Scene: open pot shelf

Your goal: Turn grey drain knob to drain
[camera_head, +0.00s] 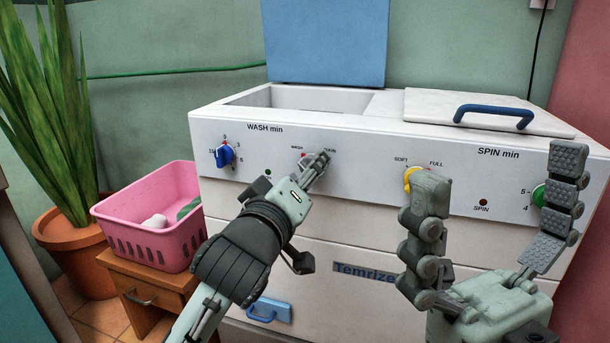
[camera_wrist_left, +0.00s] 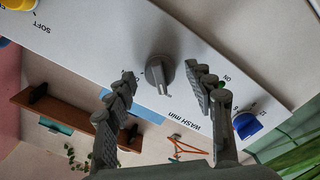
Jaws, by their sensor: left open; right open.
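The grey drain knob (camera_wrist_left: 159,71) sits on the white front panel (camera_wrist_left: 110,40) and shows clearly in the left wrist view. In the head view it is largely hidden behind my left gripper (camera_head: 317,164), below the WASH min label. My left gripper is open, with its fingers on either side of the knob in the wrist view. A gap shows between each finger and the knob there; exact depth is hard to tell. My right gripper (camera_head: 500,166) is open and empty, fingers up, in front of the panel's right part.
A blue knob (camera_head: 223,155) is left of the grey one. A yellow knob (camera_head: 410,178) and a green knob (camera_head: 539,195) are to the right, partly behind my right gripper's fingers. A pink basket (camera_head: 150,234) stands on a wooden stool (camera_head: 150,290) at left, beside a potted plant (camera_head: 60,120).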

